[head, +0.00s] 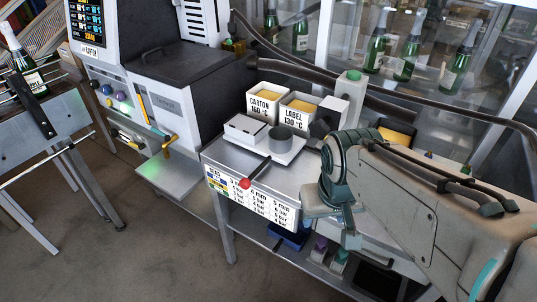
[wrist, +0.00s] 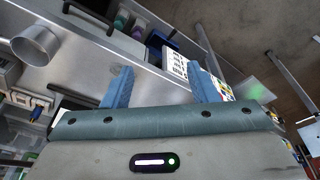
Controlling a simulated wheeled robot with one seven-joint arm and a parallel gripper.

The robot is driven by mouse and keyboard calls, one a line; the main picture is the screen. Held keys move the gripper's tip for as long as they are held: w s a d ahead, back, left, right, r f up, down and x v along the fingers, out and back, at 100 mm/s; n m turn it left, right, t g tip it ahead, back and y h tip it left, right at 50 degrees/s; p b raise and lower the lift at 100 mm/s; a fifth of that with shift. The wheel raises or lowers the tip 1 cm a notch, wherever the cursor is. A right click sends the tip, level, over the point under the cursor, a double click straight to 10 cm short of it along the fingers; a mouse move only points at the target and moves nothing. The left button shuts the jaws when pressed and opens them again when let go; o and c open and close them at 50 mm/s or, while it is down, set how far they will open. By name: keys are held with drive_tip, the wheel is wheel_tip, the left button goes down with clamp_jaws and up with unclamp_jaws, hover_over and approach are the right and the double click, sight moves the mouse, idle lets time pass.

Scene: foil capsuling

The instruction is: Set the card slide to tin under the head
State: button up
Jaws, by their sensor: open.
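A white printed card (head: 252,198) with rows of figures and coloured blocks at its left end is on the front edge of the metal bench. It also shows in the wrist view (wrist: 174,62), partly hidden behind one finger. A dark rod with a red knob (head: 245,183) crosses the bench edge at the card; I cannot tell whether this is the card slide. The word tin is too small to read. My gripper (wrist: 160,68) is open and empty, its blue fingers apart with the card beyond them. In the head view it is right of the card, apart from the red knob.
A grey cup (head: 280,138) and white block (head: 245,129) are on the bench. Carton and label boxes (head: 265,103) stand behind. A machine (head: 170,85) with a screen, coloured knobs and yellow-handled levers is at the left.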

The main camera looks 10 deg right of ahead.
drive_tip(key=w+f+n+g+h+b, duration=0.1)
drive_tip(key=w+f+n+g+h, duration=0.2)
drive_tip(key=w+f+n+h, duration=0.25)
drive_tip(key=n+t+h+b, duration=0.2)
drive_tip(key=n+t+h, duration=0.4)
drive_tip(key=n+t, duration=1.1)
approach(249, 178)
drive_tip(key=w+d+n+g, duration=0.1)
drive_tip(key=w, duration=0.2)
drive_tip(key=w+d+p, duration=0.1)
drive_tip(key=w+d, duration=0.1)
drive_tip(key=w+d+n+g, duration=0.1)
drive_tip(key=w+d, duration=0.1)
drive_tip(key=w, duration=0.1)
drive_tip(key=shift+w+d+r+n+g+p, duration=0.25)
drive_tip(key=shift+w+n+g+p, duration=0.05)
drive_tip(key=shift+w+n+p, duration=0.05)
clamp_jaws()
